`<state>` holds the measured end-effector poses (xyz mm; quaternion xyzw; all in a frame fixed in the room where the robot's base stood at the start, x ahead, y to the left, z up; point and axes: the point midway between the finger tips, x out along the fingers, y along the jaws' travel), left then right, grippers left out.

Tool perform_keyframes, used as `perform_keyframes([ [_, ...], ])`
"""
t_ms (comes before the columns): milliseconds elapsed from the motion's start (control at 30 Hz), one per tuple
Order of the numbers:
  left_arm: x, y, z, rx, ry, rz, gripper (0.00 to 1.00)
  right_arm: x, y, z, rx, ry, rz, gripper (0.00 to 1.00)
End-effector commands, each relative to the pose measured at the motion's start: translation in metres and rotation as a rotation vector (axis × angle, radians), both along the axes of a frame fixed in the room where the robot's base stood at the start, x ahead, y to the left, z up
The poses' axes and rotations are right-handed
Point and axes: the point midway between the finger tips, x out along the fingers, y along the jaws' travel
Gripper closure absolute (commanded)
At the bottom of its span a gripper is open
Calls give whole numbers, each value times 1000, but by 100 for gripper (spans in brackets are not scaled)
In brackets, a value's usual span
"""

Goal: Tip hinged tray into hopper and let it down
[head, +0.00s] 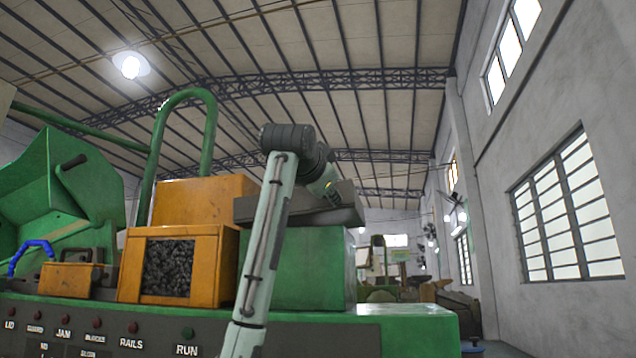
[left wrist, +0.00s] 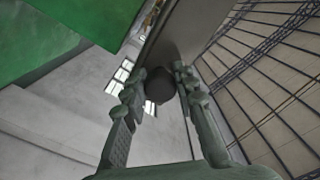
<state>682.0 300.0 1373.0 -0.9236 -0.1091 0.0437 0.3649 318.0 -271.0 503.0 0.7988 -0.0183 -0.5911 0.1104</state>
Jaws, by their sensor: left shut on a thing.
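The grey tray (head: 345,207) sits in the head view on top of a green machine block (head: 318,265), and looks about level. My left gripper (head: 326,188) reaches over to it from above. In the left wrist view the tray's grey face (left wrist: 190,30) runs up from a dark round knob (left wrist: 160,87). The fingers of my left gripper (left wrist: 158,74) are closed on this knob, one on each side. The tray's hinge and inside are hidden. I cannot tell which part is the hopper. My right gripper is not in view.
An orange bin (head: 222,265) of dark small parts stands left of the arm, with an orange box (head: 203,200) behind it. A green cover (head: 65,185), a small orange box (head: 66,280) and a green pipe loop (head: 209,125) are at left. Labelled buttons line the front panel (head: 150,333).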

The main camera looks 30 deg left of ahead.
Motion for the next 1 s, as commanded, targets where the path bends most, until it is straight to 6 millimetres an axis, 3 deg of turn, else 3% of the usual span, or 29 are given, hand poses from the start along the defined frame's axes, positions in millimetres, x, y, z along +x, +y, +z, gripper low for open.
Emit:
perform_keyframes([
  [300,1,-4,-21,93,19,-1,100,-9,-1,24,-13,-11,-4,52],
  [767,2,-5,-26,101,32,-3,100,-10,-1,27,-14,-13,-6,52],
  [800,2,-5,-26,101,32,-3,68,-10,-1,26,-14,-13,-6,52],
  [933,2,-5,-26,101,29,-2,52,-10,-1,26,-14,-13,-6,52],
  [1000,2,-5,-25,100,28,-2,52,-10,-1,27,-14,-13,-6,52],
])
